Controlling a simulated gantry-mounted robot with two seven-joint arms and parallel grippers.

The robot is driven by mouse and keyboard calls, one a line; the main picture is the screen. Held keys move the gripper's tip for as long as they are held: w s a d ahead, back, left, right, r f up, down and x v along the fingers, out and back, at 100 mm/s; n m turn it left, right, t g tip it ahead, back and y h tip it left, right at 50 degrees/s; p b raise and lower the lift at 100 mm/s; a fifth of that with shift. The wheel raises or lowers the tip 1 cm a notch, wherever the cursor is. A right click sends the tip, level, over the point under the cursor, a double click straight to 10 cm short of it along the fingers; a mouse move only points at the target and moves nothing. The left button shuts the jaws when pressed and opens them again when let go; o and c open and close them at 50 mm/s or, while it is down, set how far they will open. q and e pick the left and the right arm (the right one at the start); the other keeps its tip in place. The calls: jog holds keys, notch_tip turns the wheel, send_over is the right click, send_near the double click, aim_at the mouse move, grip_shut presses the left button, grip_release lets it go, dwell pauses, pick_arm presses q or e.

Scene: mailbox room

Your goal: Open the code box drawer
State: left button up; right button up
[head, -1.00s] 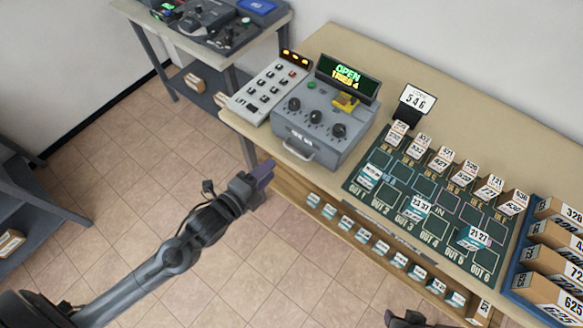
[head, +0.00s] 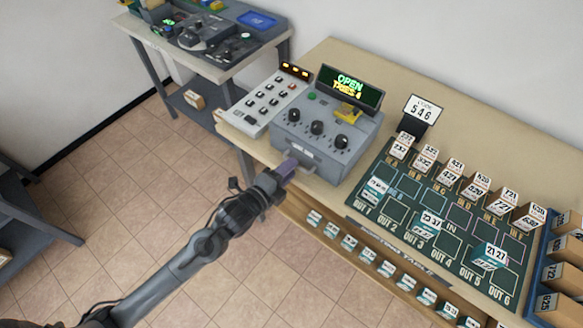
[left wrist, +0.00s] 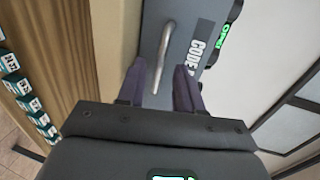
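The grey code box (head: 325,130) stands on the near-left part of the wooden table. Its display (head: 349,86) reads "OPEN" and "TRIES 4". A metal handle (left wrist: 163,56) is on its front, under three dark knobs; in the head view the gripper partly hides it. My left gripper (head: 288,168) is just in front of the drawer front. In the left wrist view its two purple fingers (left wrist: 161,88) are apart, and the handle lies lengthwise ahead of and between them. I cannot tell whether they touch it. The drawer front looks flush with the box. My right gripper is out of view.
A keypad unit (head: 265,102) stands left of the box. A green sorting mat (head: 395,215) with small parcels and a code card "546" (head: 422,108) are to the right. The floor (head: 140,210) in front is clear.

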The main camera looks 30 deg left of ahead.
pick_arm(q)
jog(key=shift+x, duration=0.95)
jog(key=shift+c, duration=0.4)
grip_shut()
dwell(0.4)
